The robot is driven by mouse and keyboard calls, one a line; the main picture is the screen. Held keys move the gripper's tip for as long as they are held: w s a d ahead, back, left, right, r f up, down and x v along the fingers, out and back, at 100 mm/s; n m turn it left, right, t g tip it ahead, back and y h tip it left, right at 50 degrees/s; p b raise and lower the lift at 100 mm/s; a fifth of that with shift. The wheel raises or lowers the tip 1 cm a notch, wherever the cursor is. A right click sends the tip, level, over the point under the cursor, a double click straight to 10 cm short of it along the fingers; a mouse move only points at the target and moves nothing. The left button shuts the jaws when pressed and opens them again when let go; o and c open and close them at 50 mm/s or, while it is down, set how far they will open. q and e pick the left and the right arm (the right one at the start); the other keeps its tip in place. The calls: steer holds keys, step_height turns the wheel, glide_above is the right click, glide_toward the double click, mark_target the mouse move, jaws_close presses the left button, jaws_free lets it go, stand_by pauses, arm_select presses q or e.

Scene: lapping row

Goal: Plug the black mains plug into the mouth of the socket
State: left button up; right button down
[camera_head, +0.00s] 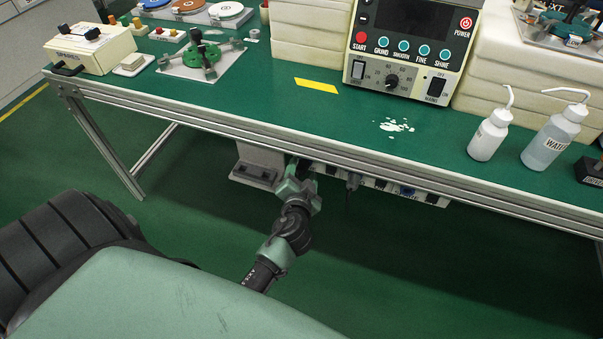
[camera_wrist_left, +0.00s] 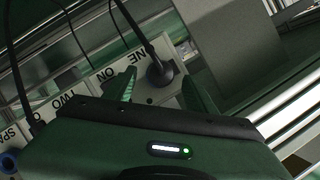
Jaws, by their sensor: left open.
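The socket strip (camera_head: 378,184) is a pale bar under the bench's front edge. It also shows in the left wrist view (camera_wrist_left: 82,98), with labels reading ONE, ON, TWO and part of SPARE. A black mains plug (camera_wrist_left: 160,72) with a black cable stands against the strip beside the ONE label, over a bluish round mouth; I cannot tell how deep it sits. My left gripper (camera_head: 303,170) is at the strip's left end. In the left wrist view the gripper (camera_wrist_left: 162,82) is open, with its fingers either side of the plug, not visibly closed on it. My right gripper is not in view.
A second dark cable (camera_wrist_left: 20,85) runs to the strip. The bench top (camera_head: 250,95) carries a control unit (camera_head: 410,55) and bottles (camera_head: 490,135). The floor below is clear.

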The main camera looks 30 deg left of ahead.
arm_select(q)
steer(key=shift+w+a+f, duration=0.15)
steer(key=shift+w+a, duration=0.05)
steer(key=shift+w, duration=0.2)
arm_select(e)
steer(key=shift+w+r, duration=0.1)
arm_select(q)
jaws_close()
steer(key=shift+s, duration=0.15)
steer(key=shift+s+d, duration=0.15)
steer(key=shift+s, duration=0.15)
steer(key=shift+s+d, duration=0.15)
steer(key=shift+s, duration=0.55)
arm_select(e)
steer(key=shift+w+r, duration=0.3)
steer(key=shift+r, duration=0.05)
arm_select(q)
steer(key=shift+s, duration=0.15)
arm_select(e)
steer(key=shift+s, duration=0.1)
